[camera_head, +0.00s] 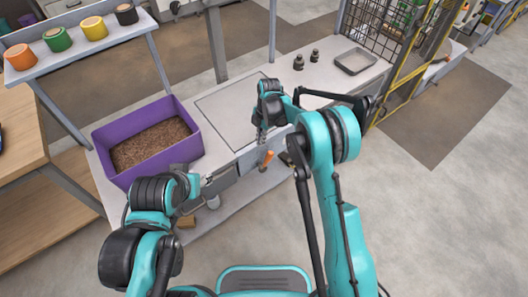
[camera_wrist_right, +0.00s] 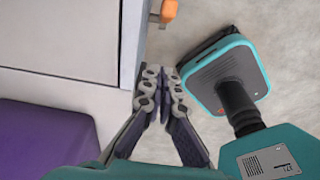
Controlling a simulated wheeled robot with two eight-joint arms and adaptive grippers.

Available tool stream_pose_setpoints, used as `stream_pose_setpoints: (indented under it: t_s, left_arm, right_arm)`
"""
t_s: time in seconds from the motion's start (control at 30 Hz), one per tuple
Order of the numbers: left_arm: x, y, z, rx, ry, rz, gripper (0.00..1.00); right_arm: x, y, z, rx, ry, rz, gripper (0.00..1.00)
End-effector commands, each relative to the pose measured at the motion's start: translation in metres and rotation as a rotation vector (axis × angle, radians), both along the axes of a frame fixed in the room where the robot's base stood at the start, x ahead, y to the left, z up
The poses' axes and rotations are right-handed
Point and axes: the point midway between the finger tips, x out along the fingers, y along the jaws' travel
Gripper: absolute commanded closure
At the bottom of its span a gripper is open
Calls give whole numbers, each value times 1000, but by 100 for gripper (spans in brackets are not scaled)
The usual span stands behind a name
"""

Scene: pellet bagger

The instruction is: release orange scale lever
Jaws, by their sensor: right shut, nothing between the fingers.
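The orange scale lever (camera_head: 267,160) sticks out low on the front of the pale bench, below the flat scale plate (camera_head: 235,115). It also shows at the top edge of the right wrist view (camera_wrist_right: 169,11), beside the grey cabinet front. My right gripper (camera_head: 262,136) points down at the bench's front edge, just above and left of the lever in the head view. In the right wrist view its fingers (camera_wrist_right: 160,88) are shut and empty, apart from the lever. My left arm is folded at the lower left; its fingers cannot be made out.
A purple bin (camera_head: 112,141) of brown pellets stands left of the scale plate. Two small dark weights (camera_head: 306,58) and a grey tray (camera_head: 355,61) sit at the back right. Coloured pots line the shelf (camera_head: 100,41) at upper left. Open floor (camera_head: 430,210) lies right.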

Motion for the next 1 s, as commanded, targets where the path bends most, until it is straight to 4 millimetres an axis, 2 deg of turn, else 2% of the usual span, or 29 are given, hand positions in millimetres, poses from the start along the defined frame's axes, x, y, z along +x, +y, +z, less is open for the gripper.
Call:
stream_pose_setpoints:
  t_s: [0.17,0.6,0.73,1.0]
  left_arm:
    - [-1,0,-7,-11,-3,12,53]
    - [-1,0,-40,-7,-2,8,53]
    - [-1,0,-48,-7,-2,8,53]
    - [-1,0,-52,-7,-2,8,53]
  right_arm:
    - [-1,3,-18,1,2,11,100]
    - [-9,14,-107,0,1,9,100]
    - [4,-5,-112,1,1,5,100]
    - [13,-17,-116,0,1,7,100]
